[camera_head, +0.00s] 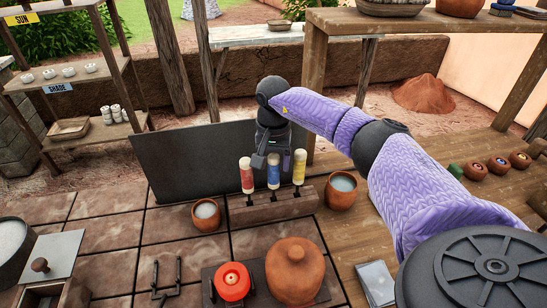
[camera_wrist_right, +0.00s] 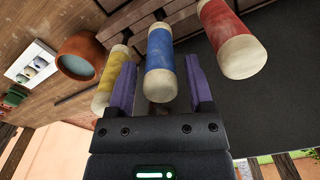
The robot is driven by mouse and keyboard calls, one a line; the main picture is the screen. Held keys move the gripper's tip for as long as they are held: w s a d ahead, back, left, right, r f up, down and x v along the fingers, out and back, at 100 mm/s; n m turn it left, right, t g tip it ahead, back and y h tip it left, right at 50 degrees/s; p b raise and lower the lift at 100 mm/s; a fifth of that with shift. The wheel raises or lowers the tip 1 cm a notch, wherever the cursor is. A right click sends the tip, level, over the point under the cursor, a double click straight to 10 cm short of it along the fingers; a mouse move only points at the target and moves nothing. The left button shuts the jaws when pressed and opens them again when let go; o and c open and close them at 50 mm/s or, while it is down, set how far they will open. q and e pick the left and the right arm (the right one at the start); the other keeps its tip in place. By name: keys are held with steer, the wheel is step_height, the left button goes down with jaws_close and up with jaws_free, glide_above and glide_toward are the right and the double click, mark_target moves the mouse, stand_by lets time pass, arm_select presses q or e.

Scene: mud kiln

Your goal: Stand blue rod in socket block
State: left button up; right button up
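The blue rod (camera_head: 273,172) has pale ends and stands upright over the middle of the wooden socket block (camera_head: 284,208). The red rod (camera_head: 247,176) is on its left and the yellow rod (camera_head: 299,168) on its right. My right gripper (camera_head: 268,157) is just behind the rods' tops. In the right wrist view my right gripper (camera_wrist_right: 161,68) is open, its purple fingers on either side of the blue rod (camera_wrist_right: 160,60), with a gap at each side. The yellow rod (camera_wrist_right: 108,82) and red rod (camera_wrist_right: 232,40) lie outside the fingers. My left gripper is not in view.
Clay cups stand left (camera_head: 206,214) and right (camera_head: 341,190) of the block. A lidded clay pot (camera_head: 295,270) and a red round item (camera_head: 232,281) are in front. A dark upright panel (camera_head: 190,165) stands behind. Tiles at the left are mostly clear.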

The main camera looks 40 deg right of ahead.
steer(key=shift+o, duration=0.4)
steer(key=shift+r, duration=0.3)
step_height(320, 180, up, 9)
steer(key=shift+r+p, duration=0.2)
steer(key=shift+p, duration=0.65)
steer(key=shift+f, duration=0.1)
